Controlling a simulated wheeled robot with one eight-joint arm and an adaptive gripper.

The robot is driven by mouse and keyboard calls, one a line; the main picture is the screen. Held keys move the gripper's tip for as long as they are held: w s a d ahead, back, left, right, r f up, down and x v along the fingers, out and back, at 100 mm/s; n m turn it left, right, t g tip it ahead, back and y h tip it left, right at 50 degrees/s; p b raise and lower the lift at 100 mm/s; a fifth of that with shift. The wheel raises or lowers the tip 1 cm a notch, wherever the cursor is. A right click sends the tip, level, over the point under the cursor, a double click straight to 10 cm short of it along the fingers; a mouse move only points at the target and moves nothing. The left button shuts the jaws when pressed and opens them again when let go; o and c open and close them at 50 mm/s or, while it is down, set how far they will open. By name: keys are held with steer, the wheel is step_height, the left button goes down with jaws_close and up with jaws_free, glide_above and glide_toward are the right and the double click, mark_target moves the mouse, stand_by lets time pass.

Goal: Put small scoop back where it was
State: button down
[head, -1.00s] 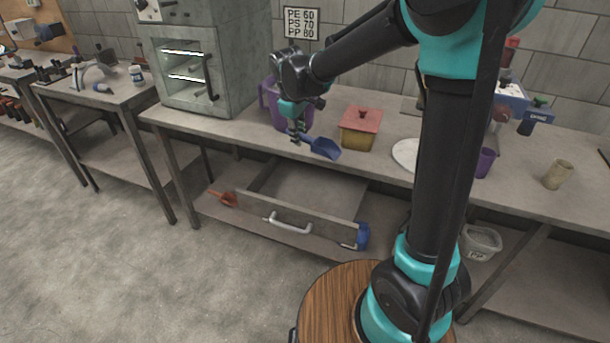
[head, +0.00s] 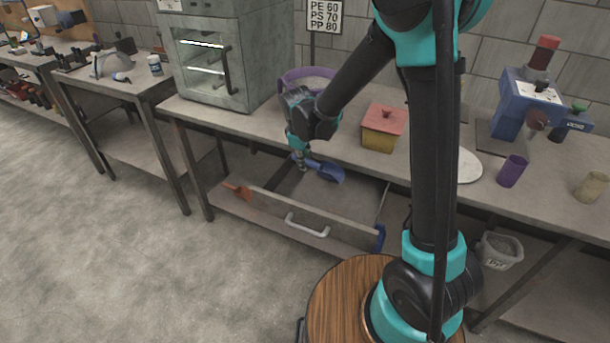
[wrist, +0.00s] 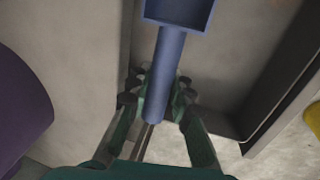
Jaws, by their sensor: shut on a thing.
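The small blue scoop (head: 328,171) is in my gripper (head: 300,160), which is shut on its handle. In the wrist view the scoop (wrist: 168,75) points away from my gripper (wrist: 160,105), with its handle between the fingers. In the head view the scoop appears over the open drawer (head: 290,222) below the bench top, near the bench's front edge. I cannot tell its exact height above the drawer floor.
A purple bucket (head: 305,78) stands on the bench (head: 245,122) behind my gripper. A yellow box with a red lid (head: 384,128) stands to the right. An orange scoop (head: 237,190) is at the drawer's left, and a blue item (head: 379,238) at its right corner.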

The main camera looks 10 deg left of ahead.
mark_target(305, 181)
steer(key=shift+s+a+x, duration=0.1)
steer(key=shift+s+x, duration=0.1)
steer(key=shift+x, duration=0.8)
steer(key=shift+s+a+x, duration=0.1)
steer(key=shift+s+x, duration=0.05)
steer(key=shift+x, duration=0.8)
steer(key=shift+s+x, duration=0.2)
steer(key=shift+x, duration=0.8)
steer(key=shift+f, duration=0.15)
steer(key=c, duration=1.3)
jaws_free()
steer(key=shift+f, duration=0.1)
steer(key=shift+c, duration=0.2)
steer(key=d+v, duration=0.1)
steer(key=v, duration=1.1)
steer(key=shift+a, duration=0.45)
steer(key=s+d+m, duration=0.2)
steer(key=d+m, duration=0.1)
steer(key=d, duration=0.5)
steer(key=s+d+m, duration=0.3)
steer(key=d, duration=0.4)
steer(key=s+d+f+m+t, duration=0.2)
steer(key=s+d+m, duration=0.5)
steer(key=s+d, duration=0.4)
steer(key=shift+s+d+f+m+y, duration=0.25)
steer(key=shift+d+f+m+y, duration=0.15)
steer(key=shift+d+f, duration=0.45)
